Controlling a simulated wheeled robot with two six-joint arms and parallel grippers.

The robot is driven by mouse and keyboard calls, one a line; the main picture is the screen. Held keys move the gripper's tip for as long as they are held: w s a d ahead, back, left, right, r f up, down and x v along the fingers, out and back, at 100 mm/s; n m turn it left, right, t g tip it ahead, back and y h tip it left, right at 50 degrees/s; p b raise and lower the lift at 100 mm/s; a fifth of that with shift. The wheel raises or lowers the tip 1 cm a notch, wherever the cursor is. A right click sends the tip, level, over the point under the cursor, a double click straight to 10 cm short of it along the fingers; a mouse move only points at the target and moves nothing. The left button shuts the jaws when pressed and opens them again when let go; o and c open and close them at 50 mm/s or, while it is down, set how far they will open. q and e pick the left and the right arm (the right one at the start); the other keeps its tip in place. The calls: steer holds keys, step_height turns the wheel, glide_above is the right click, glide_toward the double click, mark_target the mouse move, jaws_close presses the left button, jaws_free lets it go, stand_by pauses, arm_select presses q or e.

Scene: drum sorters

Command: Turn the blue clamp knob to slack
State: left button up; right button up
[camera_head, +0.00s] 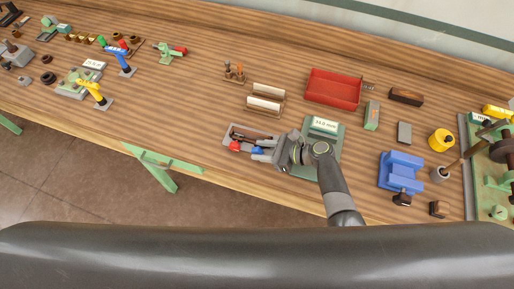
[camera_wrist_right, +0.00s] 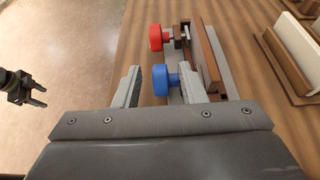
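The blue clamp knob (camera_wrist_right: 160,82) sits on a short stem on the clamp fixture (camera_wrist_right: 214,62). It also shows in the head view (camera_head: 257,150). My right gripper (camera_wrist_right: 162,88) is open, with its fingers on either side of the blue knob. A gap shows between the knob and the left finger; contact on the right side is unclear. A red knob (camera_wrist_right: 156,37) is on the same fixture beyond the blue one, also seen in the head view (camera_head: 235,146). My left gripper (camera_wrist_right: 38,95) is at the left edge of the wrist view, its two prongs apart.
A green-grey stand with a white label (camera_head: 323,126) is beside my right wrist. White rollers on wooden holders (camera_head: 264,104) and a red tray (camera_head: 333,89) lie behind. A blue block (camera_head: 400,171) stands to the right.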

steer(key=shift+x, duration=1.05)
steer(key=shift+c, duration=0.5)
jaws_close()
steer(key=p, duration=0.1)
steer(key=h+p, duration=0.1)
steer(key=p, duration=0.1)
steer(key=shift+a+r, duration=0.1)
steer(key=shift+r, duration=0.25)
steer(key=shift+a+f+g+h, duration=0.1)
steer(key=shift+f+g+h, duration=0.3)
steer(key=shift+h, duration=1.1)
steer(key=shift+g, duration=0.3)
